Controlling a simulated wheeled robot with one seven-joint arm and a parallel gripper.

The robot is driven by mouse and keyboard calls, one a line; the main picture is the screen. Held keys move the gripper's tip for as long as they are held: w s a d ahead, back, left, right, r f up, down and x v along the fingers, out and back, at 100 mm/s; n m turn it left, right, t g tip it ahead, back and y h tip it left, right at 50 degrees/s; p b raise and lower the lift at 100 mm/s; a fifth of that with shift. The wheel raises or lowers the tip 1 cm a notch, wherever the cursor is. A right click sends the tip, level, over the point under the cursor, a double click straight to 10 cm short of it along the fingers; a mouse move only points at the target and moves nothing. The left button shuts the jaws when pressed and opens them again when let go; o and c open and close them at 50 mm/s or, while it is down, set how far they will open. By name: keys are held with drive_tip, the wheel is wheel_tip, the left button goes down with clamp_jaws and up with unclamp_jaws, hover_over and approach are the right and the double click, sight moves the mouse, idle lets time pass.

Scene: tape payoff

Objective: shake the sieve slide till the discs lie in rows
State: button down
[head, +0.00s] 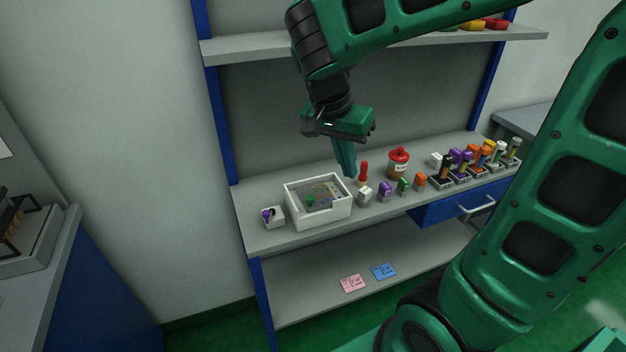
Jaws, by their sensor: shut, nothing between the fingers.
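A white, open-topped box (326,217) stands on the left part of the grey bench shelf. Inside it is a grey surface with a small green piece (310,201) and several small coloured spots that may be the discs. They are too small to tell whether they lie in rows. I cannot make out the sieve slide clearly. My gripper (347,172) is shut and empty, pointing down above and behind the right side of the box, apart from it as far as I can tell.
A small white holder with a purple piece (273,217) stands left of the box. To the right are a red-handled tool (363,172), a red-lidded jar (398,163), several small coloured blocks (403,186) and racks of tubes (465,176). A drawer handle (477,207) juts out below.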

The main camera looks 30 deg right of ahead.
drive_tip(key=s+d+f+n+y, duration=0.2)
drive_tip(key=s+d+n+y, duration=0.15)
drive_tip(key=s+d, duration=0.7)
drive_tip(key=w+a+r+m+y, duration=0.1)
drive_tip(key=w+a+m+y, duration=0.2)
drive_tip(key=w, duration=0.6)
drive_tip(key=w+a+r+m+y, duration=0.1)
drive_tip(key=w+a+r+m, duration=0.15)
drive_tip(key=w+m, duration=0.5)
drive_tip(key=n, duration=0.2)
approach(314, 203)
drive_tip(key=shift+g, duration=0.4)
drive_tip(key=f, duration=0.1)
drive_tip(key=d+f, duration=0.2)
drive_tip(key=shift+w+d+f, duration=0.15)
drive_tip(key=shift+w+f, duration=0.1)
drive_tip(key=shift+s+a, duration=0.1)
drive_tip(key=shift+a, duration=1.1)
drive_tip(key=shift+a+f, duration=0.15)
drive_tip(key=shift+a, duration=0.55)
